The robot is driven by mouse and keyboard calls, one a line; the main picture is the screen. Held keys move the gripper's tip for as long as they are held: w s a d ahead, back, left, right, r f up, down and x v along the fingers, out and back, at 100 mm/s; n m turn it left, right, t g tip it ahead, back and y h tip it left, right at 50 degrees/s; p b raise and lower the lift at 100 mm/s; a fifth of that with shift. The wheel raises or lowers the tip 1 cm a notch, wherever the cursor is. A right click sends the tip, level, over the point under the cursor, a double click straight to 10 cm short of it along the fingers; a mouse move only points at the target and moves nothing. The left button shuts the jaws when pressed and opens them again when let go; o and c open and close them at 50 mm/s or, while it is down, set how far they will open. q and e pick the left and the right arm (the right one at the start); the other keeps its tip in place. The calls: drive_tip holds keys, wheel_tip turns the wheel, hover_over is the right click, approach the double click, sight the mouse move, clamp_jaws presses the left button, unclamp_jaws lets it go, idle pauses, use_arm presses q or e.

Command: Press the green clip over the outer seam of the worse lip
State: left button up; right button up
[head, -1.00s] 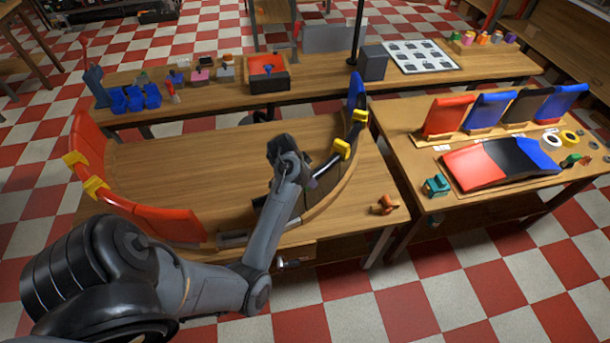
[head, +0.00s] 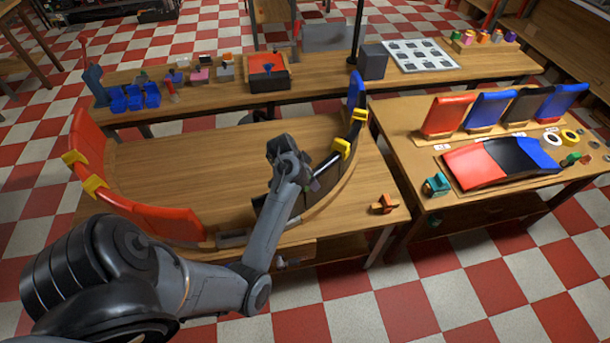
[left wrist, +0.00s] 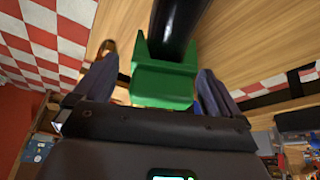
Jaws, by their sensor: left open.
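In the left wrist view, the green clip (left wrist: 163,82) sits between the two dark fingers of my left gripper (left wrist: 156,80). The fingers are open, with a narrow gap at the clip's left side; I cannot tell whether the right finger touches it. A black lip (left wrist: 178,22) runs up from the clip, which appears to straddle its edge; how far down it sits is hidden. In the head view, my left gripper is mostly hidden by its wrist, beside the black panels (head: 326,178) on the right of the curved duct. My right gripper is not in view.
Red panels (head: 152,217) line the duct's left side. Yellow clips (head: 342,148) (head: 95,185) sit over seams on both sides. An orange part (head: 384,204) lies at the table's right corner. The duct's middle (head: 200,160) is clear. The right table (head: 410,125) holds coloured panels.

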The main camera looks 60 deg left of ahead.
use_arm(q)
drive_tip(key=v, duration=1)
drive_tip(key=shift+r, duration=0.3)
drive_tip(key=shift+s, duration=0.1)
